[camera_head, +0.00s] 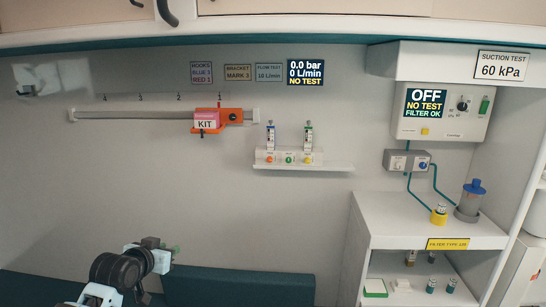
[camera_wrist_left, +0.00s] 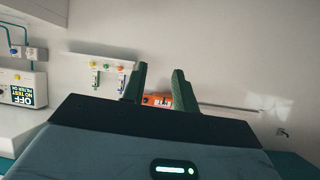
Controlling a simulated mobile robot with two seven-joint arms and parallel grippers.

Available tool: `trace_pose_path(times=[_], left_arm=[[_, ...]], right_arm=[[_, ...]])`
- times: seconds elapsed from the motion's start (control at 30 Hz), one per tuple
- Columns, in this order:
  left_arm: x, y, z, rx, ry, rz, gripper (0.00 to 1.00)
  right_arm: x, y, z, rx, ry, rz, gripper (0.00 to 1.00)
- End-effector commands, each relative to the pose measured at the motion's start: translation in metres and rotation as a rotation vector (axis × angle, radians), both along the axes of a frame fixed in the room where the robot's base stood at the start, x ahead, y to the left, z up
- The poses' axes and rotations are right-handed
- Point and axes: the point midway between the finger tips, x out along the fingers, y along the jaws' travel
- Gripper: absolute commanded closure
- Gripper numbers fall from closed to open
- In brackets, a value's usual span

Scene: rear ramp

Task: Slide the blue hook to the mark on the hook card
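The hook card (camera_head: 201,72) on the wall reads "HOOKS BLUE 1 RED 1". Below it runs a horizontal rail (camera_head: 150,114) with numbered marks, 1 at the right and 4 at the left. An orange bracket (camera_head: 232,116) sits on the rail near mark 1, with a pink and white KIT pouch (camera_head: 206,120) in front. A small dark blue part (camera_head: 202,131) shows under the pouch; I cannot tell whether it is the blue hook. My left gripper (camera_head: 172,249) is below the rail, away from it. In the left wrist view its fingers (camera_wrist_left: 157,84) are apart and empty, the orange bracket (camera_wrist_left: 157,99) visible beyond.
A small shelf (camera_head: 300,166) with two flowmeters is right of the rail. A suction unit (camera_head: 440,105) and shelving (camera_head: 430,226) stand at the right. An overhead cabinet (camera_head: 300,22) spans the top. A teal seat back (camera_head: 235,285) lies below. The wall between is clear.

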Motion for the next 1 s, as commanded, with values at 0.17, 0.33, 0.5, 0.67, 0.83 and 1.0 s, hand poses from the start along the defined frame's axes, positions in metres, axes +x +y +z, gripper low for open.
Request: trace_pose_path(times=[0.17, 0.33, 0.5, 0.67, 0.83, 1.0], left_arm=[[-0.044, -0.014, -0.077, 0.003, 0.048, -0.008, 0.71], [-0.093, -0.026, -0.135, 0.003, 0.082, -0.013, 0.71], [-0.148, -0.037, -0.186, 0.003, 0.119, -0.017, 0.71], [-0.204, -0.047, -0.225, -0.001, 0.151, -0.021, 0.71], [-0.268, -0.056, -0.256, -0.005, 0.188, -0.022, 0.71], [-0.333, -0.064, -0.277, -0.008, 0.222, -0.024, 0.71]], right_arm=[[0.000, 0.000, 0.000, -0.001, 0.000, 0.001, 0.64], [0.000, 0.000, 0.000, -0.001, -0.001, 0.001, 0.64], [0.001, 0.000, 0.000, -0.001, -0.001, 0.000, 0.64], [0.001, -0.001, 0.000, -0.001, -0.001, 0.000, 0.64], [0.001, -0.001, 0.000, -0.001, -0.001, 0.000, 0.64], [0.001, -0.001, 0.000, -0.001, -0.001, 0.000, 0.64]])
